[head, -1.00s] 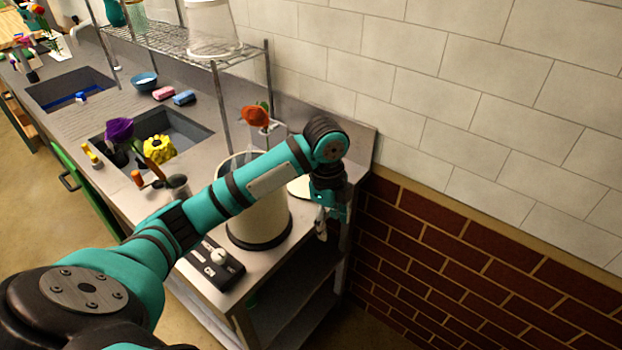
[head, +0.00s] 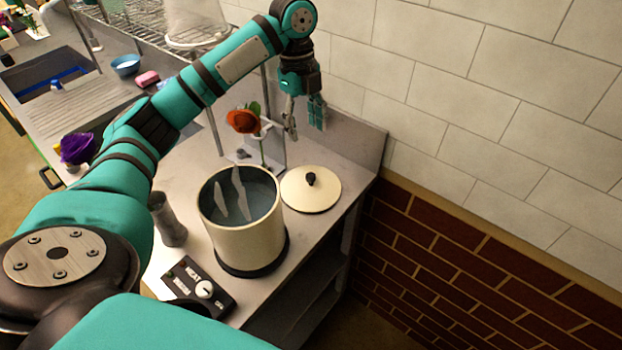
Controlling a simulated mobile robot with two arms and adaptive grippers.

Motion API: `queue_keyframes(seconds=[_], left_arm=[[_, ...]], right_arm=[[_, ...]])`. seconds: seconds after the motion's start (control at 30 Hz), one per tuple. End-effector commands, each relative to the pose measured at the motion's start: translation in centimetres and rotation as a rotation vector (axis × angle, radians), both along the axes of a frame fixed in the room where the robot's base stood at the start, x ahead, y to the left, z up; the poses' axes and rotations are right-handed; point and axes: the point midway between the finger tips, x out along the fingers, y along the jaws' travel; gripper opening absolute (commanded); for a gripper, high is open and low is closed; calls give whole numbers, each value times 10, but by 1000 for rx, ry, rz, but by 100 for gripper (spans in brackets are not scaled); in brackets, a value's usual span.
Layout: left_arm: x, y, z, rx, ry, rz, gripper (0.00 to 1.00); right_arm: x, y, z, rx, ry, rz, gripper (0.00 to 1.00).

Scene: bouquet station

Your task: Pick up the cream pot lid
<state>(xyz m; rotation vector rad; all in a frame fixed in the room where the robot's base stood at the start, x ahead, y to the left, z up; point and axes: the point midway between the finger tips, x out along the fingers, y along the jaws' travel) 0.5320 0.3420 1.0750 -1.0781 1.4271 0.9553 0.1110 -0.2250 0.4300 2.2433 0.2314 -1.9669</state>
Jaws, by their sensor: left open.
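The cream pot lid (head: 322,193) lies flat on the grey counter at the right, with a small black knob (head: 310,179) on top. It is beside the cream pot (head: 243,238), which is open and stands on a dark base. My left gripper (head: 306,132) points down, open and empty, above and behind the lid near the wall. It is apart from the lid. My right gripper is not in view.
A red-orange flower (head: 243,121) stands behind the pot, close to my left gripper. A control box (head: 198,289) with a knob sits in front of the pot. A grey cylindrical vase (head: 167,222) is left of it. The counter ends right of the lid.

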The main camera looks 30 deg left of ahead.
Motion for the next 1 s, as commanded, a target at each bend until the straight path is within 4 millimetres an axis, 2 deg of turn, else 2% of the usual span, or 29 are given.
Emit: queue_keyframes(seconds=[0.1,0.2,0.27,0.4,0.63,0.77,0.9,1.0], left_arm=[[-2,-3,-27,1,6,0,51],[-3,-6,-49,2,6,1,51],[-3,-7,-61,0,5,1,51],[-3,-10,-83,1,2,2,51],[-3,-12,-98,1,2,2,51],[-3,-15,-115,0,4,1,51],[-3,-17,-136,1,3,2,51],[-3,-17,-144,1,1,2,51]], right_arm=[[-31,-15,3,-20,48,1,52],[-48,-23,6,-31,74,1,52],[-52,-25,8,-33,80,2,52],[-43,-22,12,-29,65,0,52],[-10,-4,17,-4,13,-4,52],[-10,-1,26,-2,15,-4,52],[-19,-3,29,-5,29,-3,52],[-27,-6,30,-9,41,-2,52]])
